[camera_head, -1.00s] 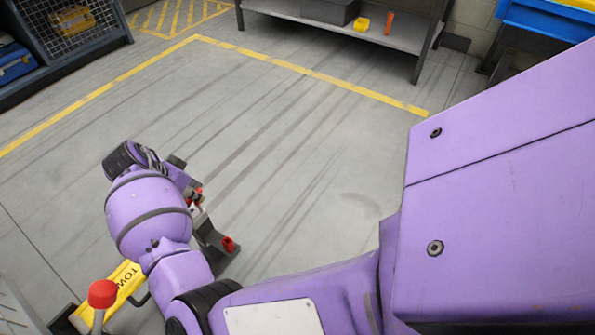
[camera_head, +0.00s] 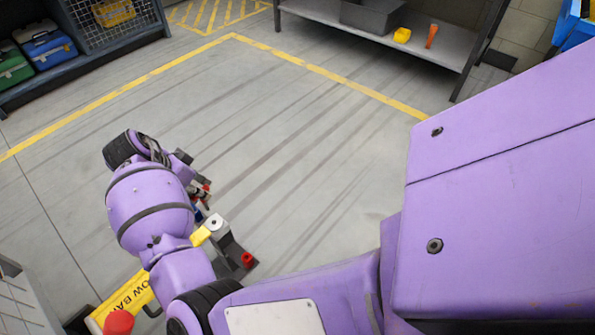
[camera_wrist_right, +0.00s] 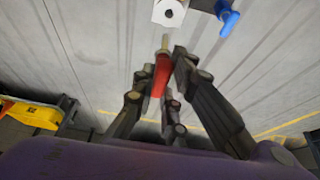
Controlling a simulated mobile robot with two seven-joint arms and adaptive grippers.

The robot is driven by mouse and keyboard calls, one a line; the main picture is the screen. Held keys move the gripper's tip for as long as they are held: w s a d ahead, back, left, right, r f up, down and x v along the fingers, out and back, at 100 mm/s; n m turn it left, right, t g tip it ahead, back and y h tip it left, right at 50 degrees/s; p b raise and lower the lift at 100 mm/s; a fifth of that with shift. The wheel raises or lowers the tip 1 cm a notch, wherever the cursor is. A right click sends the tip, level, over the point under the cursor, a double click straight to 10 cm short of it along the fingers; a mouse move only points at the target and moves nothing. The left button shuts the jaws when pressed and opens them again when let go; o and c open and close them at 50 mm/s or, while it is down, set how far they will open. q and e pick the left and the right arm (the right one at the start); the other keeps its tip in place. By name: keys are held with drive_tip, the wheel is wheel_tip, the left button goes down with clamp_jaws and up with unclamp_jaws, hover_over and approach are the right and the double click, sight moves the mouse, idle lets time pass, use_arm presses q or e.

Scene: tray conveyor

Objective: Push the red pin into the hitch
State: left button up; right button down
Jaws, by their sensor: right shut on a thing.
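The red pin (camera_wrist_right: 161,72) is held in my right gripper (camera_wrist_right: 166,62), whose fingers close around its red body. Its brass-coloured tip points away from the gripper toward the hitch's pale block (camera_wrist_right: 169,12), which has a dark round hole. The tip appears short of the hole in the right wrist view; the exact gap is unclear. In the head view, my right gripper (camera_head: 203,188) is partly hidden by its wrist, with a bit of red showing. The hitch's pale top (camera_head: 214,222) lies just below it. My left gripper is not in view.
A blue handle (camera_wrist_right: 228,18) is beside the hitch block. A dark bracket with a red piece (camera_head: 247,259) adjoins it. A yellow tow bar (camera_head: 128,297) and a red knob (camera_head: 118,322) are at lower left. A grey shelf (camera_head: 385,38) stands behind. The floor between is clear.

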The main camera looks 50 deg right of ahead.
sight(201, 201)
drive_tip(key=shift+r, duration=0.1)
drive_tip(key=shift+p, duration=0.3)
drive_tip(key=shift+f+b, duration=1.15)
drive_tip(key=shift+f, duration=1.85)
drive_tip(key=shift+w+r+p, duration=0.1)
drive_tip(key=shift+p, duration=0.5)
drive_tip(key=shift+f+b, duration=1.35)
drive_tip(key=shift+f, duration=1.55)
drive_tip(key=c, duration=1.7)
unclamp_jaws()
